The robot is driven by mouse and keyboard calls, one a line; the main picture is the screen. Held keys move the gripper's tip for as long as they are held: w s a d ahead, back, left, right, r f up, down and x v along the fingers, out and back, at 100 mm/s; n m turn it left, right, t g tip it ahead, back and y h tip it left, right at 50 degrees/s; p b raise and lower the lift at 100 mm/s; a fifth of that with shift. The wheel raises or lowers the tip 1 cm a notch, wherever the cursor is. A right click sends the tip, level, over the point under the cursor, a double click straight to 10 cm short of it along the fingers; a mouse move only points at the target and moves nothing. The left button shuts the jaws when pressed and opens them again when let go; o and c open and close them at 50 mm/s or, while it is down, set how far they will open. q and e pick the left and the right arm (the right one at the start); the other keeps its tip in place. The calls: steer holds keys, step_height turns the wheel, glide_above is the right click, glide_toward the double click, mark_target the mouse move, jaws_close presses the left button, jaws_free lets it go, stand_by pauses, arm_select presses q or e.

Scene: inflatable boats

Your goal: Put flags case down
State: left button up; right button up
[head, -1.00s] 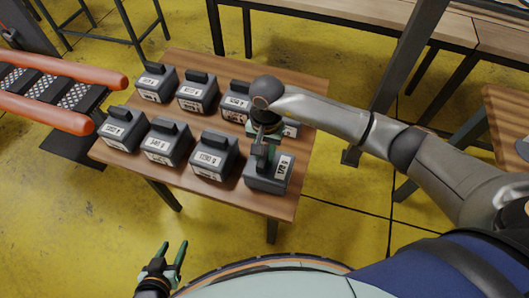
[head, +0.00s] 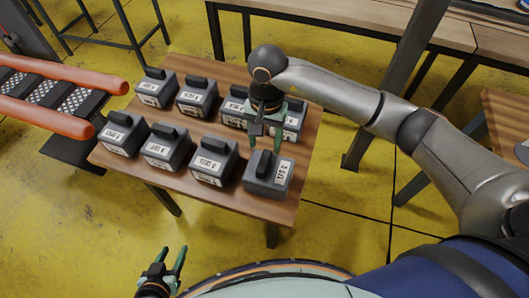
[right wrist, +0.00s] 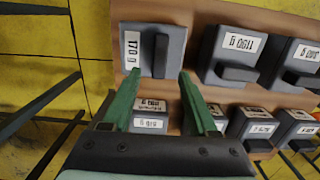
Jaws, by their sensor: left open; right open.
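Several dark grey flags cases with white labels stand in two rows on a wooden table (head: 235,188). The case at the near right corner (head: 268,176) rests on the table, its handle on top. My right gripper (head: 265,140) is open and empty, just behind and above that case, apart from its handle. In the right wrist view the same case (right wrist: 150,50) lies beyond the open green fingers (right wrist: 155,85). Another case (right wrist: 150,116) shows between the fingers, lower down. My left gripper (head: 178,255) is open and empty at the bottom, over the floor.
An orange inflatable boat (head: 55,95) with a grey-dotted floor is at the left. A long wooden table (head: 340,20) stands at the back, with a dark post (head: 400,75) near it. Yellow floor is clear at the front left.

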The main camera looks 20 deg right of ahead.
steer(key=shift+w+d+r, duration=0.1)
steer(key=shift+r, duration=2.25)
